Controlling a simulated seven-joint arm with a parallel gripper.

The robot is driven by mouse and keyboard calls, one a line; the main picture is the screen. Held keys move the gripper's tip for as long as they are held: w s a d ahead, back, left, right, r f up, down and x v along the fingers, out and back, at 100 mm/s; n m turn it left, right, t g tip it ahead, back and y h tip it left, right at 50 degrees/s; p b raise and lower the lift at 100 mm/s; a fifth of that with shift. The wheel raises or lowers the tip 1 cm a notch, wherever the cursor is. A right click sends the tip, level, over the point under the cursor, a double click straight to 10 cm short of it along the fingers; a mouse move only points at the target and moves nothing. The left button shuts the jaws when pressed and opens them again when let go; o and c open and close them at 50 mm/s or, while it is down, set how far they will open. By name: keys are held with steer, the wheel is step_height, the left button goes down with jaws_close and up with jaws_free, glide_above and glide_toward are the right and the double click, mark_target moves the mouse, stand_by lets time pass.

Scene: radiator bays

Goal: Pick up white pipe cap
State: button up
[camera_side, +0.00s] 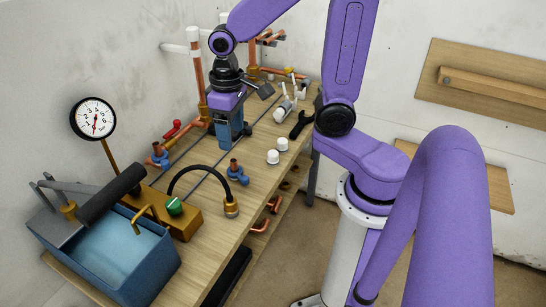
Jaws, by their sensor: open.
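Two white pipe caps stand near the right edge of the wooden bench. One white pipe cap (281,144) is slightly farther back, and the other white pipe cap (272,157) is just in front of it. My gripper (229,145) points down over the bench, to the left of the caps and apart from them. Its blue fingers are seen from the side, and I see nothing held between them. Whether the fingertips touch the bench is hard to tell.
The wooden bench (232,213) has free room around the caps. A blue-and-copper fitting (237,172) stands left of them. A blue water tank (150,262), gauge (93,118) and copper pipes (197,80) line the left.

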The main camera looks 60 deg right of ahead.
steer(key=w+d+m, duration=0.4)
steer(key=m, duration=1.3)
glide_above(273, 152)
step_height(273, 152, down, 4)
step_height(273, 152, down, 10)
steer(key=shift+s+a+f, duration=0.1)
steer(key=shift+f, duration=0.15)
steer(key=shift+d+f, duration=0.2)
steer(key=shift+f, duration=2.9)
steer(key=c, duration=0.9)
